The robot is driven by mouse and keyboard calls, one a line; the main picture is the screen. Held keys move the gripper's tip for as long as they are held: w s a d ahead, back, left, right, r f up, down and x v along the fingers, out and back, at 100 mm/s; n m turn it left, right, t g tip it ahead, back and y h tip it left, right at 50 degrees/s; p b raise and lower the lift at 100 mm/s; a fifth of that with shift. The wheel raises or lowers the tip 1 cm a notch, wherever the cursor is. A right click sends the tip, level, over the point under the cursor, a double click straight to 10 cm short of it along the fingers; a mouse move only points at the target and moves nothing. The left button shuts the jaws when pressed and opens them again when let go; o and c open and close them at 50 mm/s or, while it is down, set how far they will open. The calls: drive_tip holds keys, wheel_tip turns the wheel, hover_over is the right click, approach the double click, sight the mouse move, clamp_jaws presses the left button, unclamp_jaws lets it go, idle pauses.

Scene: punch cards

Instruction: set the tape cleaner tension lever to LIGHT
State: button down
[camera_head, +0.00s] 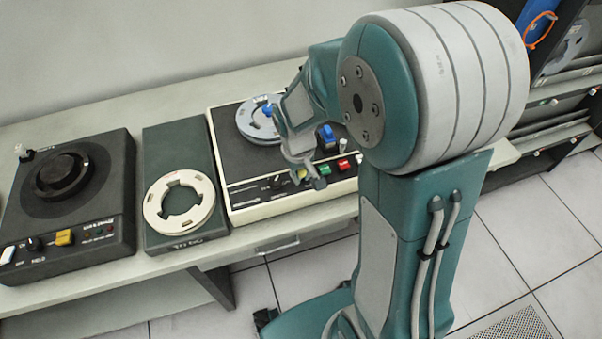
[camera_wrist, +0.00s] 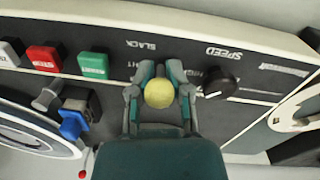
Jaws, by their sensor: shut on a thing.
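The tape cleaner (camera_head: 290,200) is the cream-edged machine with a black top at the right of the bench. Its tension lever has a round yellow knob (camera_wrist: 159,93). My gripper (camera_wrist: 160,90) is shut on this knob, one finger on each side. In the head view my gripper (camera_head: 310,176) is low over the front panel, and a bit of yellow shows beside it. Upside-down panel lettering around the fingers includes a word that looks like SLACK (camera_wrist: 141,45). Other labels are partly covered by the fingers. The lever's shaft is hidden, so its exact setting cannot be told.
A black SPEED knob (camera_wrist: 220,82) is close to the right of my gripper in the wrist view. Green (camera_wrist: 93,65), red (camera_wrist: 44,58) and white (camera_wrist: 10,52) buttons are to the left. A blue-capped part (camera_wrist: 73,120) stands near. Another black machine (camera_head: 70,200) is at left.

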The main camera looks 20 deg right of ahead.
drive_tip(key=shift+w+r+g, duration=0.1)
drive_tip(key=shift+w+g, duration=0.3)
drive_tip(key=shift+g, duration=0.7)
drive_tip(key=shift+w+r+g, duration=0.1)
drive_tip(key=shift+w+g, duration=0.3)
drive_tip(key=shift+g, duration=0.7)
drive_tip(key=c, duration=0.8)
unclamp_jaws()
drive_tip(key=shift+o, duration=0.2)
drive_tip(key=v, duration=1.2)
drive_tip(key=shift+a, duration=0.1)
